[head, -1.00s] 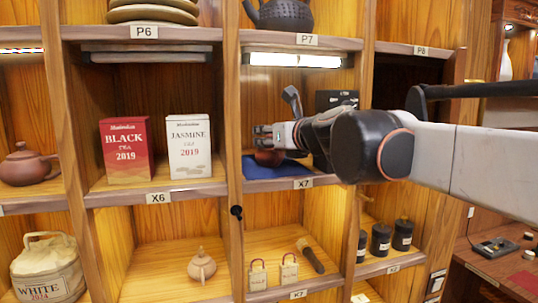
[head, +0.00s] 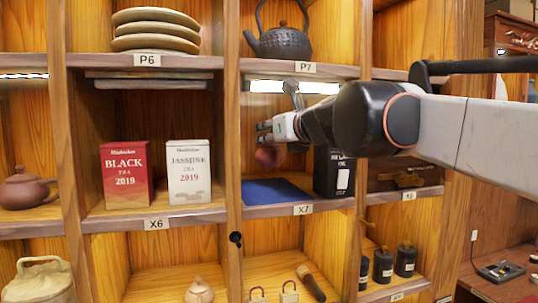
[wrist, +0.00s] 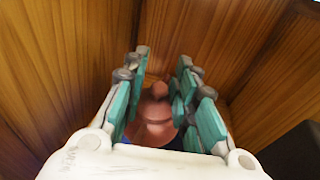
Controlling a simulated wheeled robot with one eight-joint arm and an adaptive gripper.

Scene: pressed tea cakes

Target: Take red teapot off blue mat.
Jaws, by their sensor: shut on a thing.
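The red teapot (head: 269,157) hangs in my gripper (head: 268,134), above the blue mat in the X7 cubby and apart from it. In the wrist view the reddish-brown teapot (wrist: 157,118) sits between the green-padded fingers of my gripper (wrist: 157,95), which are closed around its upper part. The blue mat (head: 272,192) lies bare on the X7 shelf below. My gripper and wrist hide part of the teapot in the head view.
A black box (head: 334,173) stands right of the mat. A wooden divider (head: 233,130) separates X7 from the cubby with the BLACK tin (head: 126,173) and JASMINE tin (head: 188,170). The P7 shelf above holds a dark iron kettle (head: 279,42).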

